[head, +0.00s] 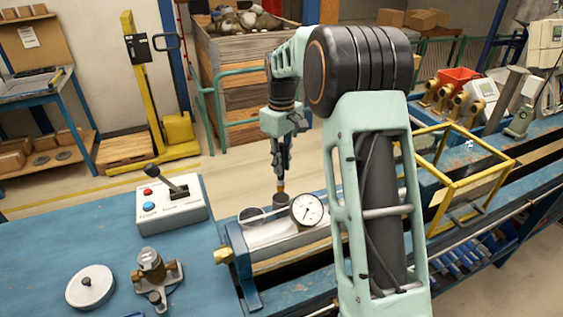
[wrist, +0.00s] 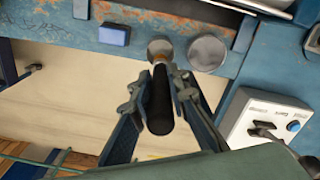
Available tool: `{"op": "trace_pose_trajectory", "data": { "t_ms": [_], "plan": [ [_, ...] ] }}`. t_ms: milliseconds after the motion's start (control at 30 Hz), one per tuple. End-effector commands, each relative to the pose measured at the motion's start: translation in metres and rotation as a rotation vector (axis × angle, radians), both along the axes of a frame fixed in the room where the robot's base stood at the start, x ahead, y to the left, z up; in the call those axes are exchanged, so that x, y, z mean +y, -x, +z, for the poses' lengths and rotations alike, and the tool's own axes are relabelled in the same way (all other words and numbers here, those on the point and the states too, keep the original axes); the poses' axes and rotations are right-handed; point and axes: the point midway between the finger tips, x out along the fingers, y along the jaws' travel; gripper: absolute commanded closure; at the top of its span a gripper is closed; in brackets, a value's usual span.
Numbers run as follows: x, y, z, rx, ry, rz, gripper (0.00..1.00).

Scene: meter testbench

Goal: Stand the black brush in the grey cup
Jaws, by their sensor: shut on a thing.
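My gripper (head: 281,168) is shut on the black brush (wrist: 160,105), which points downward between the fingers in the wrist view. In the head view an orange-brown band (head: 280,186) shows below my fingers, with a dark end under it. The grey cup (head: 252,215) appears to be the round vessel at the bench's back edge. It also shows in the wrist view (wrist: 208,52), beside the brush's far end. The brush appears outside this cup, on the side away from the control box. I cannot tell the height of its lower end.
A round dial gauge (head: 307,210) stands close to the cup on the metal pipe bench. A control box with a lever (head: 171,204) is at left. A brass fitting (head: 156,275) and a round lid (head: 90,286) lie nearer. A yellow frame (head: 460,175) is at right.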

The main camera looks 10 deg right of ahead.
Motion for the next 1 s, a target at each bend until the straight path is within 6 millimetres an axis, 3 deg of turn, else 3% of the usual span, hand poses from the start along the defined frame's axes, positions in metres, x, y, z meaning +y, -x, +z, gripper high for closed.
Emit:
{"op": "trace_pose_trajectory", "data": {
  "t_ms": [700,1000],
  "plan": [
    [0.0,0.0,-0.06,0.0,0.0,0.0,1.0],
    [0.0,0.0,-0.068,0.0,0.0,0.0,1.0]
  ]
}}
